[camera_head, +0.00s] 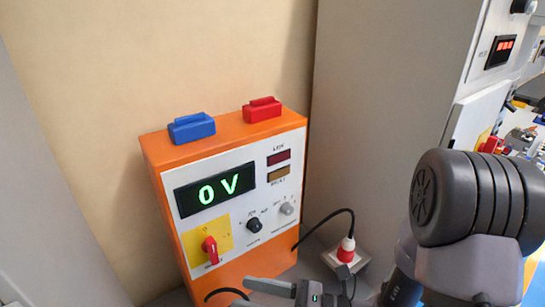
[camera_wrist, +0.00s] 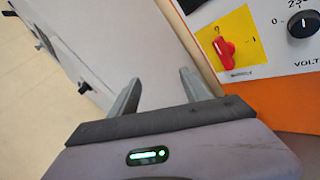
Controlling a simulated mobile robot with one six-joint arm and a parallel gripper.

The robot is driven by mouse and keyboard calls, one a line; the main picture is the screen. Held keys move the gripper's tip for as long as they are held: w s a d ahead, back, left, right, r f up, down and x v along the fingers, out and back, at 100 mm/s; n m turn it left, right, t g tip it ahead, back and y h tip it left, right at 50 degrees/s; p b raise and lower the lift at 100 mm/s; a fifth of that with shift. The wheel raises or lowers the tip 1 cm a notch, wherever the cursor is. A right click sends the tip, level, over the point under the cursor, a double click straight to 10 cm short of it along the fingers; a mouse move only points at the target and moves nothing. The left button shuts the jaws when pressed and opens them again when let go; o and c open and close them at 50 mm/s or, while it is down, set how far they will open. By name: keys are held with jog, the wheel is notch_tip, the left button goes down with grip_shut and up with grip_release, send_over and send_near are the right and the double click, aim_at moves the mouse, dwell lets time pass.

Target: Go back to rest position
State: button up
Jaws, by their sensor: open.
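My gripper (camera_wrist: 160,98) is open in the wrist view, with its two grey fingers apart and nothing between them. In the head view my gripper (camera_head: 285,290) shows at the bottom edge, low in front of the orange voltage box (camera_head: 172,243), partly cut off by the frame. The box's display reads 0 V. Its red rotary switch (camera_head: 210,250) sits on a yellow plate; in the wrist view this red switch (camera_wrist: 223,48) is up and right of the fingers, apart from them.
A blue block (camera_head: 191,128) and a red block (camera_head: 262,110) sit on top of the box. A red-and-white plug (camera_head: 346,251) with a black cable is right of it. A grey cabinet (camera_head: 385,100) stands behind at right. A black knob (camera_wrist: 305,24) is near the switch.

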jog(key=s+f+n+g+h+b, duration=0.5)
jog(key=s+f+n+g+h, duration=0.15)
jog(key=s+n, duration=0.5)
jog(key=d+f+n+t+h+b, duration=0.3)
jog(key=d+f+n+h+b, duration=0.15)
jog(key=d+n+h, duration=0.2)
jog(key=w+d+r+n+t+h+b, duration=0.2)
jog(key=w+d+r+n+t+h, duration=0.1)
jog(key=d+t, duration=0.2)
jog(key=shift+w+d+r+b, duration=0.25)
jog(key=shift+d+r+b, duration=0.1)
jog(key=shift+d, duration=0.4)
